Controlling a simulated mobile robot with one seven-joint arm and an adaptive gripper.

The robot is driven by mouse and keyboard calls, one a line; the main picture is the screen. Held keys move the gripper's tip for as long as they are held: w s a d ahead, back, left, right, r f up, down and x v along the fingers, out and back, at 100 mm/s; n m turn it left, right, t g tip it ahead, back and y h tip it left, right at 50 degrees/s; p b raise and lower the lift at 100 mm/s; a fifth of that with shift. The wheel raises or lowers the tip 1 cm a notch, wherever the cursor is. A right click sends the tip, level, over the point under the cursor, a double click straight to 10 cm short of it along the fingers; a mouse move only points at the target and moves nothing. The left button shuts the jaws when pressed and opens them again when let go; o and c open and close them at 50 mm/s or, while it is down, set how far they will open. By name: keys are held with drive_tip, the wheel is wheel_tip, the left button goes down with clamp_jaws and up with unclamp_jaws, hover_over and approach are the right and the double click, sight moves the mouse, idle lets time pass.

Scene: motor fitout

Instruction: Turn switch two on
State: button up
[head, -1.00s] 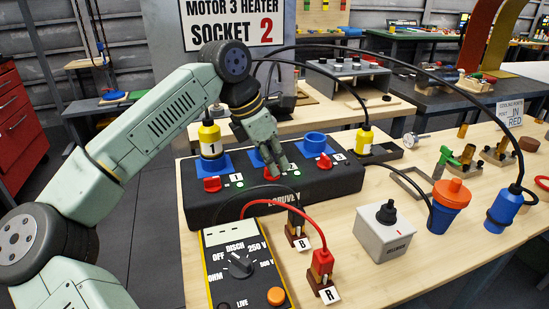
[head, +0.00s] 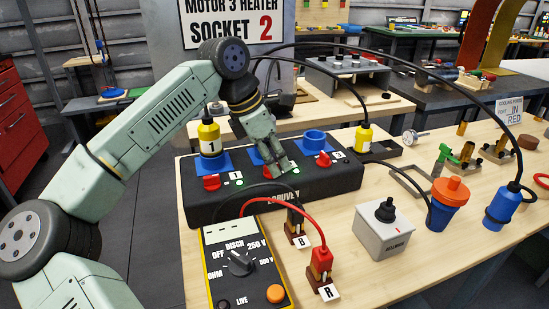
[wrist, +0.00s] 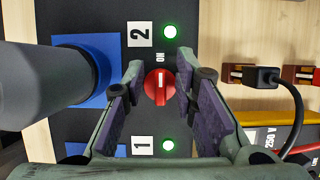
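The red knob of switch two (wrist: 159,87) sits between my fingers in the wrist view, its grip pointing along the picture's vertical, toward the ON mark. The label 2 (wrist: 139,34) and a lit green lamp (wrist: 170,32) are above it. My gripper (wrist: 160,70) is open around the knob, with narrow gaps on both sides.
A yellow plug (head: 209,138) marked 1 stands in the left blue socket; the right socket (head: 314,141) is empty. A meter (head: 240,262), red and black leads, a grey switch box (head: 384,231) and a blue plug (head: 502,210) stand nearby on the bench.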

drive_tip(key=shift+r, duration=0.1)
drive_tip(key=v, duration=1.1)
drive_tip(key=shift+r, duration=0.4)
drive_tip(key=shift+s+a, duration=0.1)
drive_tip(key=shift+a, duration=0.05)
